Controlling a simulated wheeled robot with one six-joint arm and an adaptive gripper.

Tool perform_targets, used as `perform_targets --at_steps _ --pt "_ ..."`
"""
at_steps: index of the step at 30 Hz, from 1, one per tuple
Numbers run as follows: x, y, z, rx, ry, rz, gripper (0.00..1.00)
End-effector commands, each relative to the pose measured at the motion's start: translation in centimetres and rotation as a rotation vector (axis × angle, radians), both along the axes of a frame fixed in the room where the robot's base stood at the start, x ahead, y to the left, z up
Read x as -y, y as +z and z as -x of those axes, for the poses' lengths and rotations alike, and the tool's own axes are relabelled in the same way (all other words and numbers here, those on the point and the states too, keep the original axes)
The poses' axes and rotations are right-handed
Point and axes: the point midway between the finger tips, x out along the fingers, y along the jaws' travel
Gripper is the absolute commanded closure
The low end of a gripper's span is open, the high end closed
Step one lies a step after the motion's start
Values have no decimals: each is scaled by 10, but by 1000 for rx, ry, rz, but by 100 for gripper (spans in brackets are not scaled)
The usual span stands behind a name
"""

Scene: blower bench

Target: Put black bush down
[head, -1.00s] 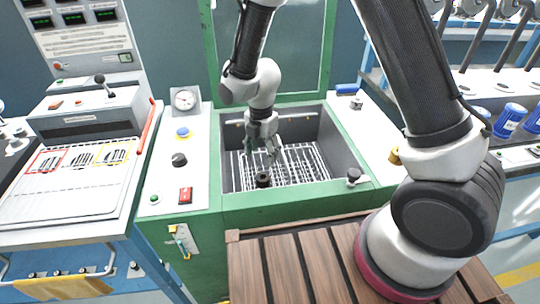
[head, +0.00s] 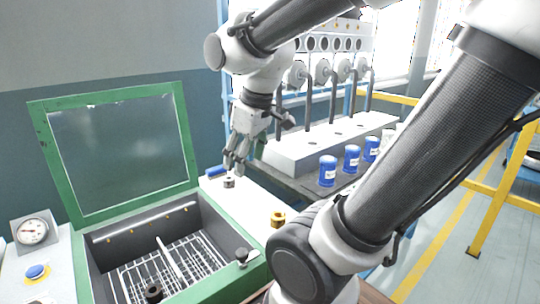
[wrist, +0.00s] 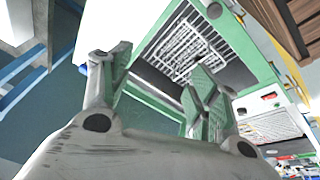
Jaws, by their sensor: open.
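A black bush (head: 153,292) sits on the wire rack inside the green-framed blower box (head: 165,267), near the front in the head view. My gripper (head: 235,163) is away from it, over the white ledge right of the box. Its fingers point down, close to a small grey and dark ring-shaped piece (head: 229,182); I cannot tell whether they touch. In the wrist view my gripper (wrist: 155,85) has its fingers spread, with nothing visible between them. The wire rack (wrist: 188,48) shows beyond them; I cannot make out the black bush there.
The box's green lid (head: 118,150) stands open. A blue-handled item (head: 216,171) lies behind the grey piece. Blue cans (head: 328,171) stand on the bench to the right.

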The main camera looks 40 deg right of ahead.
Motion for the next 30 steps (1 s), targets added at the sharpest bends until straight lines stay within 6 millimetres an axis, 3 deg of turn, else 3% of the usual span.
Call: perform_targets --at_steps 3,8,30 --pt "18 11 36 39 -220 -56 39" --pt "26 14 57 57 -363 -97 39" --pt "27 15 59 58 -376 -101 39"
